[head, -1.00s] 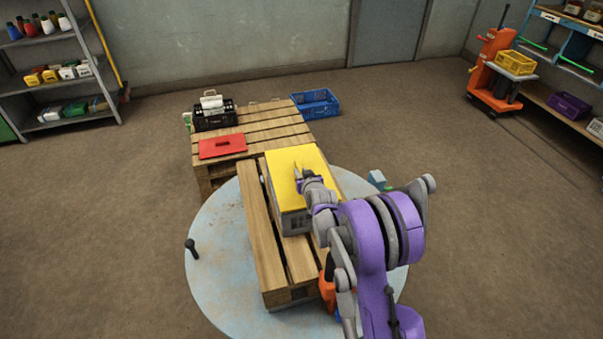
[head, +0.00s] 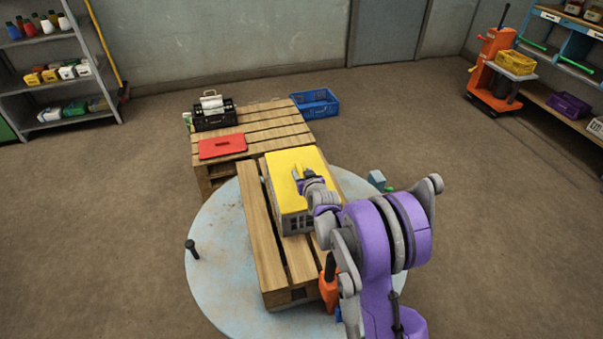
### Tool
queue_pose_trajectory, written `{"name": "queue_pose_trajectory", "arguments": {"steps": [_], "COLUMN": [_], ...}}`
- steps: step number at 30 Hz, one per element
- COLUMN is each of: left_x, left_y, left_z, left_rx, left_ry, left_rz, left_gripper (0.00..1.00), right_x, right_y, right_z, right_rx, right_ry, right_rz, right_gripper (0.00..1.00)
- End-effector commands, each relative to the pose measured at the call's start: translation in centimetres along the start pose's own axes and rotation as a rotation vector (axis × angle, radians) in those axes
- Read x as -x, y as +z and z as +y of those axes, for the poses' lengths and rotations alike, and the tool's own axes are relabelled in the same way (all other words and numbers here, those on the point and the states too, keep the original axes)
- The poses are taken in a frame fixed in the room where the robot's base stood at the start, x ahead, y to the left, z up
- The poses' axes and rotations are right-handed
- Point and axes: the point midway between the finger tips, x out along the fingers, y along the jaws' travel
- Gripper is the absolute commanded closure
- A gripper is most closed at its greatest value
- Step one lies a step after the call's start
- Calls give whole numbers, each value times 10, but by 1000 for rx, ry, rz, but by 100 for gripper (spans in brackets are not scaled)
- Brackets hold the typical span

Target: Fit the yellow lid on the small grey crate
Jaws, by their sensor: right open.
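The yellow lid (head: 287,160) lies on top of the small grey crate (head: 297,224), covering its opening as far as I can see. The crate stands on a wooden pallet on a round platform. Its slotted front wall shows below the lid's yellow edge. My right gripper (head: 302,174) is open at the middle of the lid's top. It hides part of the lid, and I cannot tell whether the fingers touch it. My arm covers the crate's right side, so the lid's fit there is hidden. My left gripper is not in view.
The wooden pallet (head: 262,245) rests on the pale blue round platform (head: 215,270). Behind it, another pallet (head: 262,130) carries a red lid (head: 222,146) and a black crate (head: 214,118). A blue crate (head: 315,102) is at the back. Open floor lies left and right.

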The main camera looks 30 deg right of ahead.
Motion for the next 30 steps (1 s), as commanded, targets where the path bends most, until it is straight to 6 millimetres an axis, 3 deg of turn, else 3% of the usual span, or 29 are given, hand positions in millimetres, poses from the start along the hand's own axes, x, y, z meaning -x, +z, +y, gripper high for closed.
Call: {"name": "queue_pose_trajectory", "arguments": {"steps": [6,12,23,26,30], "left_x": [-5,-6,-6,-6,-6], "left_y": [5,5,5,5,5], "left_z": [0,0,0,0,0], "left_rx": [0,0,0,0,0], "left_ry": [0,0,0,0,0], "left_rz": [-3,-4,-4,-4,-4], "left_gripper": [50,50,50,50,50], "right_x": [51,86,106,119,163], "right_y": [4,3,3,3,10], "right_z": [0,0,-2,-16,-51], "right_rx": [0,0,1,7,28], "right_ry": [1,0,-4,-27,-91], "right_rz": [-2,-2,-8,-43,-159], "right_gripper": [48,48,48,48,48]}}
